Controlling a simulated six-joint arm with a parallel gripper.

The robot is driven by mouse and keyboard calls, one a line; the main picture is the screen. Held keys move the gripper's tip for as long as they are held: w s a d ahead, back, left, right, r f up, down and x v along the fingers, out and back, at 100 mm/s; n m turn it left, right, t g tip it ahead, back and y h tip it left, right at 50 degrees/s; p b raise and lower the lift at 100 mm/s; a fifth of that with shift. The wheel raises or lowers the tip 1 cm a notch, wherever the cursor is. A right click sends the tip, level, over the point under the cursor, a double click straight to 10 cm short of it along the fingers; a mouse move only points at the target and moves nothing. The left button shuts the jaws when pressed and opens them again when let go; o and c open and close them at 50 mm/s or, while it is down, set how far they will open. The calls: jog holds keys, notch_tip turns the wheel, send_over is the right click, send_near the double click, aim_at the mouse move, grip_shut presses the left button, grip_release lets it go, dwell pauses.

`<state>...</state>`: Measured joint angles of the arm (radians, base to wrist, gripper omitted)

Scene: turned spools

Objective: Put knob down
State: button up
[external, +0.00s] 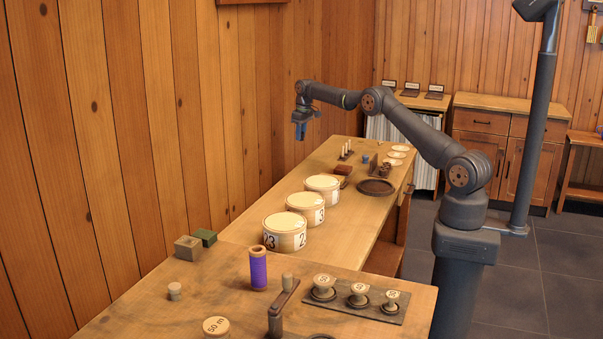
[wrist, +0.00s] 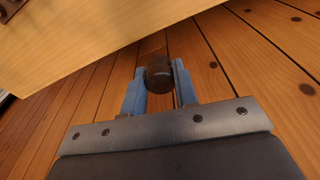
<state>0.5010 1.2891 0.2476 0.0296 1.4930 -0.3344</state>
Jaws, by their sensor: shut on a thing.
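A dark brown knob (wrist: 159,73) sits between the blue fingers of my gripper (external: 300,132) in the wrist view. The fingers are shut on it, one on each side. In the external view my gripper points down, held in the air near the plank wall, well above the wooden bench (external: 258,208). The knob cannot be made out in the external view. The pale bench edge (wrist: 110,35) crosses the top left of the wrist view, apart from the knob.
Several things stand on the bench: three round pale boxes (external: 284,242), a dark round dish (external: 375,187), a small peg rack (external: 346,151) and pale discs (external: 395,162). The near bench carries a purple spool (external: 258,270) and a board with three knobs (external: 345,304). Bare wood lies left of the boxes.

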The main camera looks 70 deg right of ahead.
jog(key=s+d+m, duration=0.2)
jog(key=s+d, duration=0.4)
jog(key=d, duration=0.2)
jog(key=s+d+m, duration=0.2)
jog(key=s+d, duration=0.3)
jog(key=d, duration=0.4)
send_over(337, 155)
jog(key=f, duration=0.5)
jog(key=shift+s+a+f, duration=0.1)
jog(key=shift+s, duration=0.1)
jog(key=shift+f, duration=2.8)
jog(key=shift+f, duration=0.15)
jog(key=o, duration=0.9)
jog(key=shift+o, duration=0.2)
jog(key=shift+r, duration=0.5)
notch_tip(337, 155, up, 11)
jog(key=s, duration=0.1)
jog(key=shift+a+r, duration=0.15)
jog(key=shift+a, duration=0.25)
